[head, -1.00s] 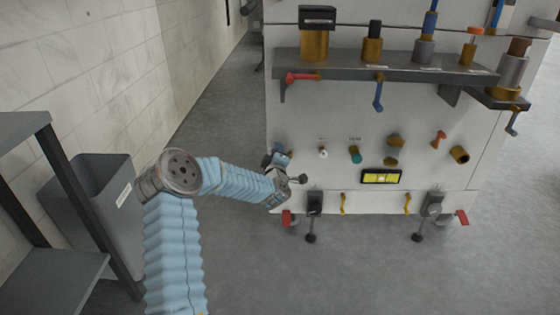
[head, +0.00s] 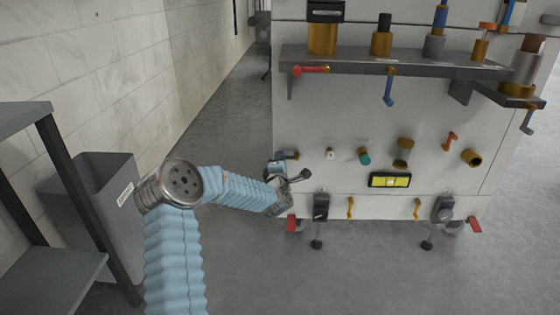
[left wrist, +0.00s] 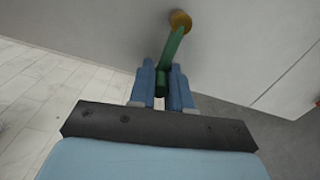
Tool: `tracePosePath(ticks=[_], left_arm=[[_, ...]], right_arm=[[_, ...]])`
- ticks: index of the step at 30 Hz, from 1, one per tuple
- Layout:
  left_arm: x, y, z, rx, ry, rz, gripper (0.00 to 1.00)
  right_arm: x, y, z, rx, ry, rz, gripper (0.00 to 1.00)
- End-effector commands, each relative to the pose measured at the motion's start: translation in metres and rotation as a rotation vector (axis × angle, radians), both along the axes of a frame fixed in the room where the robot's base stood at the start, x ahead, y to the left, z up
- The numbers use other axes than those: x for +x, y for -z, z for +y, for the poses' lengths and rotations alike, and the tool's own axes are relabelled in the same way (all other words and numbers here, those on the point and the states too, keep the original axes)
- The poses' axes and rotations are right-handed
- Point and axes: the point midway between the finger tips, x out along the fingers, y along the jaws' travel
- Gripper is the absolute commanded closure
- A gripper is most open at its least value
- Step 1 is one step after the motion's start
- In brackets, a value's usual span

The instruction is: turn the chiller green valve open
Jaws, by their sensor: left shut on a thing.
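The green valve handle (left wrist: 177,42) shows in the left wrist view, running down from a brass fitting (left wrist: 180,19) on the pale panel. My left gripper (left wrist: 163,82) is shut on its lower end, with a blue finger on each side. In the head view my left gripper (head: 279,161) is at the lower left of the white machine front (head: 330,115), and the arm mostly hides the handle there. My right gripper is not in view.
A teal-tipped fitting (head: 364,156), a white knob (head: 330,153) and a yellow display (head: 390,180) lie to the right. A shelf (head: 350,61) with red and blue valves is above. A grey bin (head: 95,200) and a dark rack (head: 45,265) stand left.

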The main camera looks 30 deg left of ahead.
Motion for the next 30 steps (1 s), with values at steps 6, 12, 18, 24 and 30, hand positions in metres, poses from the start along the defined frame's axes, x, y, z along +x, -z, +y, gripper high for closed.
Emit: tracePosePath(ticks=[6,12,18,24,30], left_arm=[[0.0003,0.0004,-0.0009,-0.010,0.002,-0.007,1.00],[0.0003,0.0009,-0.0008,-0.010,0.001,-0.005,1.00],[0.0002,0.0010,-0.0007,-0.009,0.001,-0.005,0.57],[0.0001,0.0010,-0.0003,-0.008,0.000,-0.004,0.57],[-0.0076,0.0001,-0.0049,-0.007,0.000,-0.004,0.57]], right_arm=[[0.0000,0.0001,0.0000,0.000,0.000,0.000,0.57],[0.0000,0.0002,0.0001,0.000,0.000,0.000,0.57],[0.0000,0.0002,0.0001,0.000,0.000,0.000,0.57],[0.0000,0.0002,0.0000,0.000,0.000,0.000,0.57],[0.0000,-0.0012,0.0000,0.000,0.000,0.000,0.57]])
